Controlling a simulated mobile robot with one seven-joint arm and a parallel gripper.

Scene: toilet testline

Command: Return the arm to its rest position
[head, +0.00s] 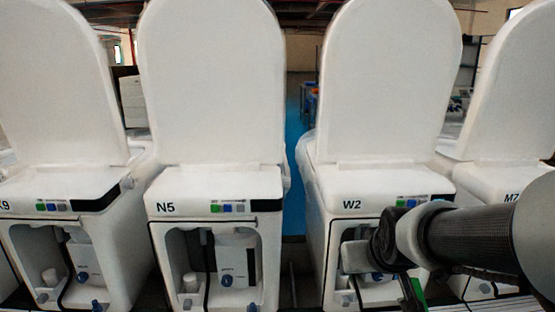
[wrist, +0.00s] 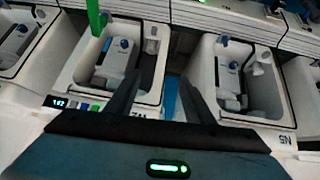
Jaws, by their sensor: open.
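My arm (head: 470,238) reaches in from the right in the head view, and its end is in front of the W2 toilet unit (head: 385,178). In the wrist view my gripper (wrist: 162,82) is open, its two dark fingers apart with nothing between them. The fingers stand over the front edge of the W2 unit, beside its open bay (wrist: 105,68). In the head view the fingertips are hard to make out against the bay. A green piece (head: 413,292) shows just below the wrist there.
The N5 unit (head: 215,180) stands to the left with its lid up and front bay open; its bay also shows in the wrist view (wrist: 228,85). Another unit (head: 503,178) stands close on the right. A narrow gap (head: 293,130) with blue floor separates N5 and W2.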

